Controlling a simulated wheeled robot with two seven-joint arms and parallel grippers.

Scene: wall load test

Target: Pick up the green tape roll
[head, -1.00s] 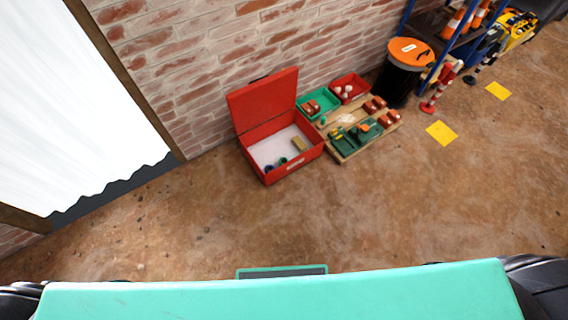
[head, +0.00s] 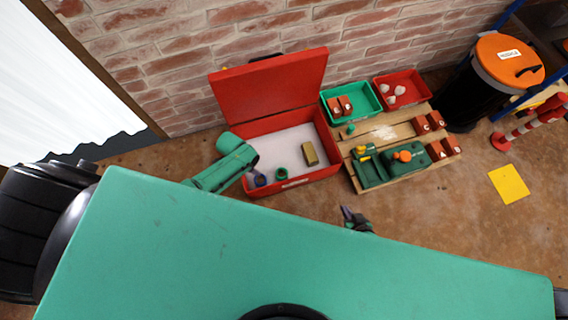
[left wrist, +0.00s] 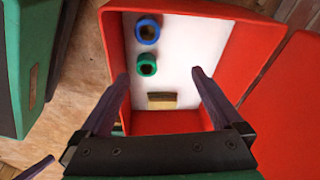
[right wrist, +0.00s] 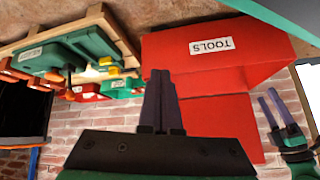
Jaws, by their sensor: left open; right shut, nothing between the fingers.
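The green tape roll (head: 281,173) lies in the open red toolbox (head: 299,183), on its white floor, beside a blue roll (head: 260,180). In the left wrist view the green roll (left wrist: 147,64) sits between the blue roll and a tan block. My left gripper (left wrist: 158,74) is open and empty, its fingers spread toward the box interior with the roll ahead, left of centre.
The tan block (head: 310,153) lies inside the box, whose raised lid (head: 268,88) stands at the back. To the right, a wooden pallet (head: 368,189) holds a green machine, with a green bin (head: 367,92) and red bin (head: 420,82) behind.

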